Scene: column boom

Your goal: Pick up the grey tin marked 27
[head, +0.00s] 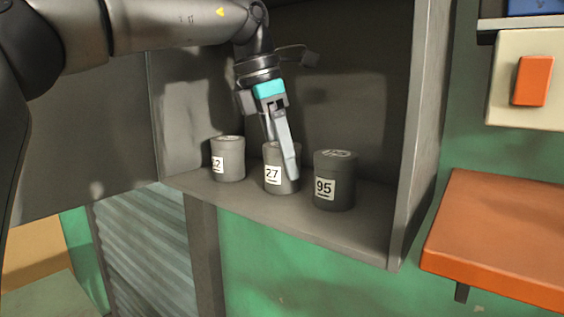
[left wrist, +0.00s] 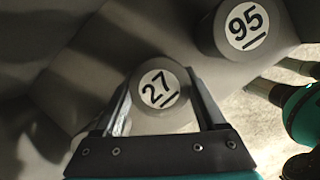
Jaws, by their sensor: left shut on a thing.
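The grey tin marked 27 (head: 272,181) stands upright in the middle of a row of three tins on the cupboard shelf. My left gripper (head: 281,170) reaches down from above and is shut on this tin, with one finger crossing its right side. In the left wrist view the tin's lid, with a white 27 label (left wrist: 160,88), sits between the two fingers (left wrist: 161,100). The tin's far side is hidden in the head view. My right gripper is not in view.
A grey tin ending in 2 (head: 228,160) stands to the left, its label partly cut off. A darker tin marked 95 (head: 336,190) stands close on the right. The cupboard's side wall (head: 420,130) rises to the right, beside an orange shelf (head: 495,235).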

